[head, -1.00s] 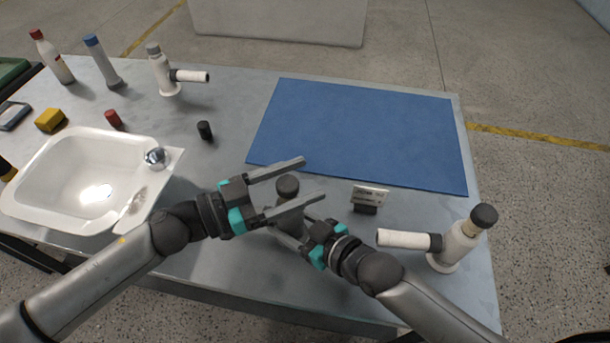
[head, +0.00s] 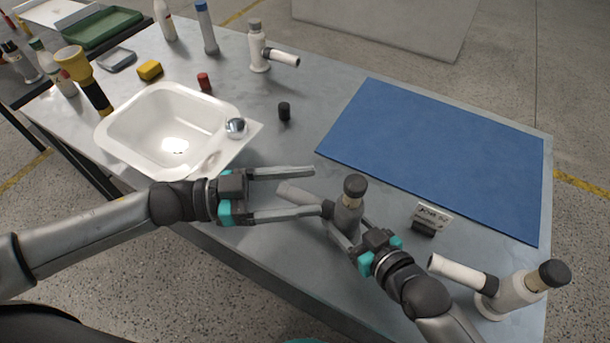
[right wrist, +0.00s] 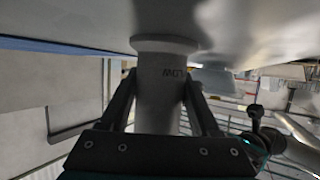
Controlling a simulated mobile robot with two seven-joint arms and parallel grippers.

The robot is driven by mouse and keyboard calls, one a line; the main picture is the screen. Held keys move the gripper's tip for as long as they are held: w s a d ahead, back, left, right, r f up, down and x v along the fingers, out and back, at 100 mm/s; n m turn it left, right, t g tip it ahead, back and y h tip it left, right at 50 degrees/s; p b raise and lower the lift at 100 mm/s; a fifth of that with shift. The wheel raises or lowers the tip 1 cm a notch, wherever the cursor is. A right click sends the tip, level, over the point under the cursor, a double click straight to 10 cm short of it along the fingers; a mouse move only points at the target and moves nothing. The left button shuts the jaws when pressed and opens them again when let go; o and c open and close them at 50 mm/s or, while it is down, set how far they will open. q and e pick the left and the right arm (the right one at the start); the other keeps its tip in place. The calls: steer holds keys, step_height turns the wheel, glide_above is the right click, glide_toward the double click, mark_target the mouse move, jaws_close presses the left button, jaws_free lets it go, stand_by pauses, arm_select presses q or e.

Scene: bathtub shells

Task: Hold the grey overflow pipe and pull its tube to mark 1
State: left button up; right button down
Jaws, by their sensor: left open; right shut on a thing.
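The grey overflow pipe (head: 347,218) stands upright near the table's front edge, with a dark cap on top. Its grey side tube (head: 297,195) points left. My right gripper (head: 343,231) is shut on the pipe's body. In the right wrist view the grey body (right wrist: 158,98) shows upside-down lettering, with a finger on each side. My left gripper (head: 318,190) is open, its fingers pointing right, and the tube appears between them in the head view. Whether a finger touches it I cannot tell. I see no mark 1 that I can read.
A white pipe (head: 514,290) with a side tube stands at the right, close to my right arm. A small sign (head: 431,215) stands behind the grey pipe. A blue mat (head: 435,150) lies clear behind. A white basin (head: 170,130) is at the left; another white pipe (head: 258,50) stands far back.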

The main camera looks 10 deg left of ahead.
steer(key=shift+c, duration=0.2)
jaws_free()
steer(key=shift+s+d, duration=0.1)
